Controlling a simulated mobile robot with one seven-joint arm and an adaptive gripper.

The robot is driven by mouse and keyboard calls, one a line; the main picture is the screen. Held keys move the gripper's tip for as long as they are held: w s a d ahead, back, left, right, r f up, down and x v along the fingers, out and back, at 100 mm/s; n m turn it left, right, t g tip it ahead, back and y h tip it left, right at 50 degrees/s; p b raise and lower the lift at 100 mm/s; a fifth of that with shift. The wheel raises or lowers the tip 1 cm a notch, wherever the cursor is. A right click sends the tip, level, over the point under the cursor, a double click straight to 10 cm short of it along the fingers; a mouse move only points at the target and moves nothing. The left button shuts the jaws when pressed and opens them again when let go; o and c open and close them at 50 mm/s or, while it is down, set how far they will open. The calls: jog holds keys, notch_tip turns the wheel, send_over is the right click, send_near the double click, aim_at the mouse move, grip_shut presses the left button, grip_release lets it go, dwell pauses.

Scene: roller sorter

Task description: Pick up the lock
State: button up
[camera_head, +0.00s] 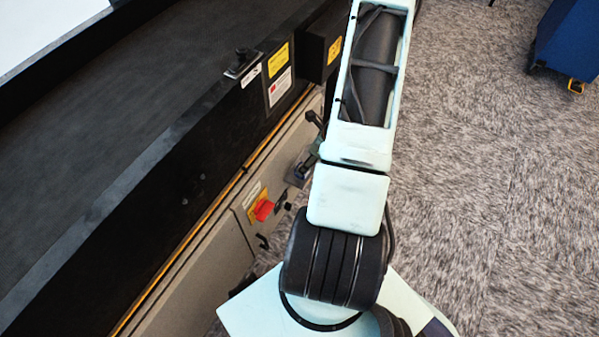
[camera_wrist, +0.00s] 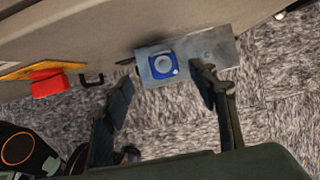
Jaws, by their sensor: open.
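A small blue square piece with a round grey top, which looks like the lock (camera_wrist: 163,65), sits on a grey metal plate (camera_wrist: 212,46) in the wrist view. My gripper (camera_wrist: 163,91) is open and empty. Its two dark fingers point toward the plate, one left of the blue piece and the other right of it, its tip overlapping the plate in the picture. I cannot tell how far the fingers are from it in depth. In the head view my arm reaches up beside the machine, and the lock cannot be made out there.
The machine's beige side panel (camera_head: 190,275) runs along the left. A red stop button (camera_head: 263,209) on a yellow plate sticks out of it, also left of my gripper in the wrist view (camera_wrist: 48,83). A small black handle (camera_wrist: 92,80) is beside it.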

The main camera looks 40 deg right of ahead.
jog(key=x, duration=0.2)
jog(key=b+x, duration=0.1)
jog(key=x, duration=0.2)
jog(key=b+x, duration=0.1)
jog(key=x, duration=0.1)
jog(key=shift+d+f, duration=0.25)
jog(key=shift+w, duration=0.1)
jog(key=shift+c, duration=0.6)
jog(key=c, duration=1.2)
